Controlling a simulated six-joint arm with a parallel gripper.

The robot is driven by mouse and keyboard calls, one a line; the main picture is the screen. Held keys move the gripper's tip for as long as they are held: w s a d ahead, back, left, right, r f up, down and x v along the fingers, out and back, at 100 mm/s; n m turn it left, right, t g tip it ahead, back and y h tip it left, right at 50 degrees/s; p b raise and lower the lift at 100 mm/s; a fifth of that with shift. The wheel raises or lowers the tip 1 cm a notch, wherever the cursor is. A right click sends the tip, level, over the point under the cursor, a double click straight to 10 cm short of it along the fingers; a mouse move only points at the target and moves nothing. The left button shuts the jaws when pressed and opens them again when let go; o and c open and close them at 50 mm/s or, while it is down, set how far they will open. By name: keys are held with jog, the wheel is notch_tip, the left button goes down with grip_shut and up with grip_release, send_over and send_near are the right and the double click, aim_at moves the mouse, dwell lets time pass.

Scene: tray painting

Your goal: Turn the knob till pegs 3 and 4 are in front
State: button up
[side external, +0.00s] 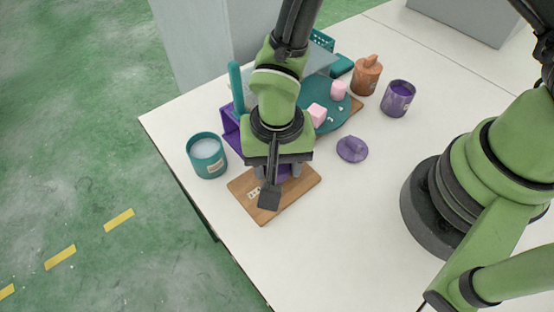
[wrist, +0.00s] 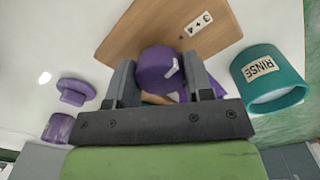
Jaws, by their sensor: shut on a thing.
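A purple knob (wrist: 157,66) with a white mark on its right side sits between my gripper's fingers in the wrist view. My gripper (wrist: 163,82) is shut on it; in the side view my gripper (side external: 277,172) points down over the wooden board and hides most of the knob. The wooden board (side external: 300,188) bears a label (wrist: 198,24) reading "3 + 4" in the wrist view. Behind my gripper, a round teal plate (side external: 312,88) carries pink blocks (side external: 318,114) and small white marks. I cannot make out numbered pegs.
A teal RINSE cup (side external: 207,156) stands left of the board, near the table edge. A purple lid-like piece (side external: 352,149), a purple cup (side external: 398,98) and an orange pot (side external: 366,76) stand to the right. The white table is clear at the front right.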

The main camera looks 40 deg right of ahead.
jog(key=shift+m, duration=1.1)
jog(key=o, duration=0.9)
jog(key=shift+o, duration=0.2)
notch_tip(320, 180, up, 10)
